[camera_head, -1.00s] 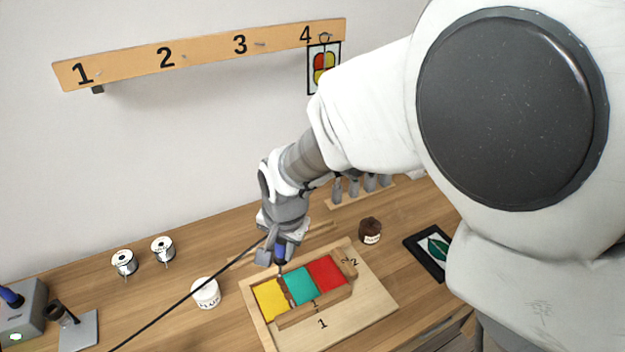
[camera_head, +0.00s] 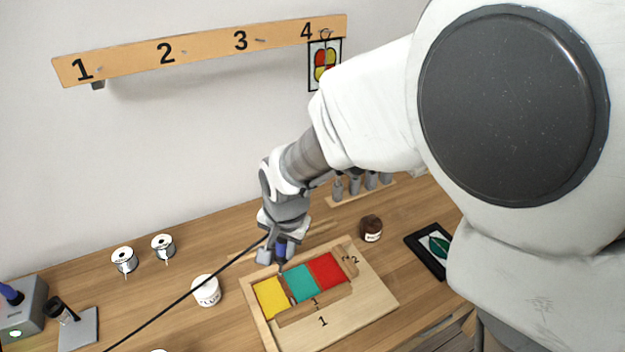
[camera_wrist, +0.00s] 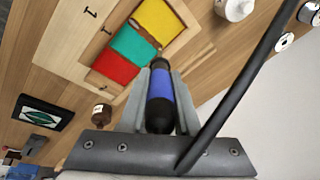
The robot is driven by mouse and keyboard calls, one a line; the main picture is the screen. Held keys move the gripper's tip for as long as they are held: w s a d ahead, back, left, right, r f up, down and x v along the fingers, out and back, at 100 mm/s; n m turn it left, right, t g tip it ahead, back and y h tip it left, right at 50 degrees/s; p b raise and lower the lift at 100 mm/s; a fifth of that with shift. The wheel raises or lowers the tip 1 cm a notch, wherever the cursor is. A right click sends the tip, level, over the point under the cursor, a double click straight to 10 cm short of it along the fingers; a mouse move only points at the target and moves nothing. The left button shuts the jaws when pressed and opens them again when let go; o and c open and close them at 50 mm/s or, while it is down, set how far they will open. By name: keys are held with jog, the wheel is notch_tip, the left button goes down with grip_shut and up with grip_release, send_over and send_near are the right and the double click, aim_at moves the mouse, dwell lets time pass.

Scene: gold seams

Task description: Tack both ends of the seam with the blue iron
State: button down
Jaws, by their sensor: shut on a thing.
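My gripper (camera_head: 274,254) is shut on the blue iron (camera_head: 281,248), whose black and blue handle also shows between the fingers in the wrist view (camera_wrist: 160,98). The iron points down at the far side of the glass row, near the seam between the yellow pane (camera_head: 270,297) and the teal pane (camera_head: 301,284). I cannot tell whether its tip touches the seam. A red pane (camera_head: 326,270) lies right of the teal one. The panes sit in a wooden jig (camera_head: 365,306) marked 1 and 2. A dark strip shows at the yellow-teal seam in the wrist view (camera_wrist: 143,34).
A flux jar (camera_head: 206,291) stands left of the jig, a brown jar (camera_head: 371,228) behind it. A framed leaf panel (camera_head: 430,250) lies right. Solder spools (camera_head: 124,260), a grey station (camera_head: 22,308) and a black-handled tool on a stand (camera_head: 78,330) are left. The iron's black cord crosses the table.

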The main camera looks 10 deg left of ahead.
jog(key=shift+f+b, duration=0.3)
jog(key=shift+f, duration=0.15)
dwell(1.6)
jog(key=shift+r, duration=0.1)
jog(key=shift+r+p, duration=2.3)
jog(key=shift+r, duration=0.65)
